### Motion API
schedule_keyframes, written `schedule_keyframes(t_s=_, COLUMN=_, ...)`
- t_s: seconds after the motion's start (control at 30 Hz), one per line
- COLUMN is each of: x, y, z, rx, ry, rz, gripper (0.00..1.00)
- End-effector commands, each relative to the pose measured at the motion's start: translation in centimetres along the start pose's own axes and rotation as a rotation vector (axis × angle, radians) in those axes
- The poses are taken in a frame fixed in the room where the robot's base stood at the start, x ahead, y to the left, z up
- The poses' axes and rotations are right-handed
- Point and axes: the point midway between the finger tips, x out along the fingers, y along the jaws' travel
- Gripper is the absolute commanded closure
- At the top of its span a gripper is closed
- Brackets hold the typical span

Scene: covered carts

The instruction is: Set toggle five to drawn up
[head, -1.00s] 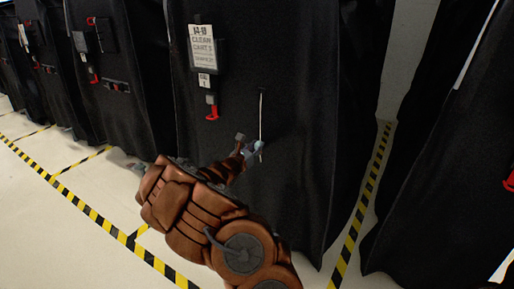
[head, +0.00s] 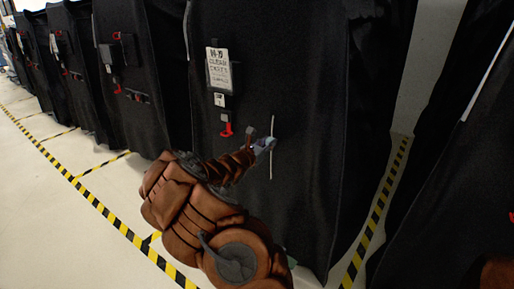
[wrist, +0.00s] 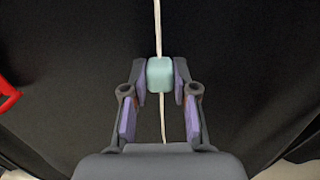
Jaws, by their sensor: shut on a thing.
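A pale teal toggle (wrist: 160,74) sits on a thin white cord (wrist: 157,27) that hangs down the black cover of a cart (head: 310,90). My gripper (wrist: 160,80) is shut on the toggle, with one finger pad against each side of it. The cord runs above and below the toggle. In the head view my gripper (head: 266,144) is at the cover, about midway along the visible cord (head: 272,167). The toggle itself is mostly hidden by my fingers there.
A sign (head: 219,69) and a red clip (head: 226,130) are on the cover, left of the cord. More black-covered carts (head: 145,60) stand to the left, another at right. Yellow-black tape (head: 105,215) marks the pale floor.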

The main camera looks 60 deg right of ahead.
Motion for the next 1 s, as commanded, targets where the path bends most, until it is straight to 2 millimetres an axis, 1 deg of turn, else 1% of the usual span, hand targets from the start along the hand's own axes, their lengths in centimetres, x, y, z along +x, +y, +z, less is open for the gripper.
schedule_keyframes(t_s=0.03, x=-0.02, y=0.07, z=1.05, rx=0.001, ry=-0.003, rz=0.002, gripper=1.0)
schedule_keyframes(t_s=0.1, x=-0.03, y=0.09, z=1.44, rx=0.001, ry=-0.002, rz=0.002, gripper=1.0)
schedule_keyframes(t_s=0.47, x=-0.08, y=0.16, z=1.48, rx=-0.001, ry=-0.002, rz=0.003, gripper=1.0)
schedule_keyframes(t_s=0.5, x=-0.09, y=0.16, z=1.47, rx=-0.001, ry=-0.002, rz=0.003, gripper=0.71)
schedule_keyframes(t_s=0.7, x=-0.11, y=0.18, z=1.45, rx=-0.001, ry=-0.001, rz=0.003, gripper=0.51)
schedule_keyframes(t_s=0.77, x=-0.11, y=0.19, z=1.44, rx=0.0, ry=-0.001, rz=0.003, gripper=0.46)
schedule_keyframes(t_s=1.0, x=-0.12, y=0.2, z=1.43, rx=0.0, ry=-0.001, rz=0.003, gripper=0.46)
